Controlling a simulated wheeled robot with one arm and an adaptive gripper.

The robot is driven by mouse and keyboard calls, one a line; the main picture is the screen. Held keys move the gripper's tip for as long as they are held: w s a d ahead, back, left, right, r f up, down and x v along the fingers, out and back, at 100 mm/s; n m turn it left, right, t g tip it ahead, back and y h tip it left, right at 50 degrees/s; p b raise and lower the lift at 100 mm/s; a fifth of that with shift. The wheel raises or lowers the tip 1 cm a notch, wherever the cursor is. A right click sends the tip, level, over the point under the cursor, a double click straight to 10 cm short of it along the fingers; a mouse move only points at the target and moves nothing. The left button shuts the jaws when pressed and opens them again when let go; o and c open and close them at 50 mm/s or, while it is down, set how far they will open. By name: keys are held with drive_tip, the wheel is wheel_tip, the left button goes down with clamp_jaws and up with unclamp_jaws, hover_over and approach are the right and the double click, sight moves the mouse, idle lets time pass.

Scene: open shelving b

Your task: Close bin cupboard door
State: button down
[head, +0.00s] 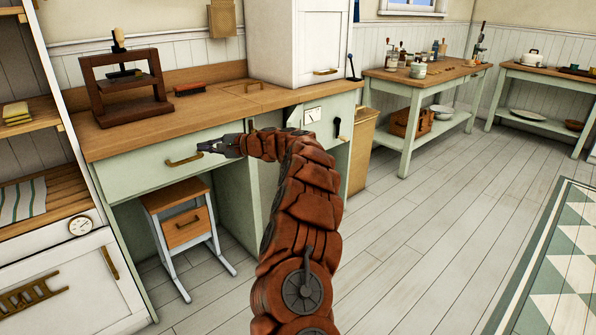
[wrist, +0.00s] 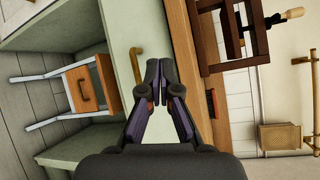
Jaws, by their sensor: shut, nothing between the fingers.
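A pale green cupboard door (head: 335,125), likely the bin cupboard's, is at the right end of the wooden-topped counter in the head view. It has a white plate and a dark latch. A dark gap shows beside its top left, so it looks ajar; how far I cannot tell. My arm hides much of its left and lower part. My gripper (head: 212,147) is shut and empty, left of this door, in front of the green drawer near its brass handle (head: 184,161). The wrist view shows the closed fingertips (wrist: 158,68) beside that handle (wrist: 136,65); the cupboard door is not identifiable there.
A wooden press (head: 125,90) and a red brush (head: 189,89) stand on the counter (head: 210,106). A small stool-like unit with a drawer (head: 187,226) is under it. A white cabinet (head: 298,40) rises above. Open plank floor (head: 425,235) lies to the right.

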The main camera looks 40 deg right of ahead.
drive_tip(key=s+d+f+m+t+h+b, duration=0.1)
drive_tip(key=d+f+h+b, duration=0.1)
drive_tip(key=d+f, duration=0.35)
drive_tip(key=d+f+m+t+h+b, duration=0.1)
drive_tip(key=d+f+m+h+b, duration=0.1)
drive_tip(key=d, duration=0.7)
drive_tip(key=s+d+f+m+t+h+b, duration=0.15)
drive_tip(key=d+f, duration=0.25)
drive_tip(key=d, duration=0.4)
drive_tip(key=s+d+f+h+b, duration=0.35)
drive_tip(key=s+d, duration=0.25)
drive_tip(key=d, duration=0.2)
drive_tip(key=s+d+f+h+b, duration=0.3)
drive_tip(key=s+d+b, duration=0.15)
drive_tip(key=d, duration=0.35)
drive_tip(key=w+a, duration=0.1)
drive_tip(key=w, duration=1.1)
drive_tip(key=shift+f, duration=0.2)
drive_tip(key=shift+w+a+m+t, duration=0.15)
drive_tip(key=shift+w+m+t, duration=0.1)
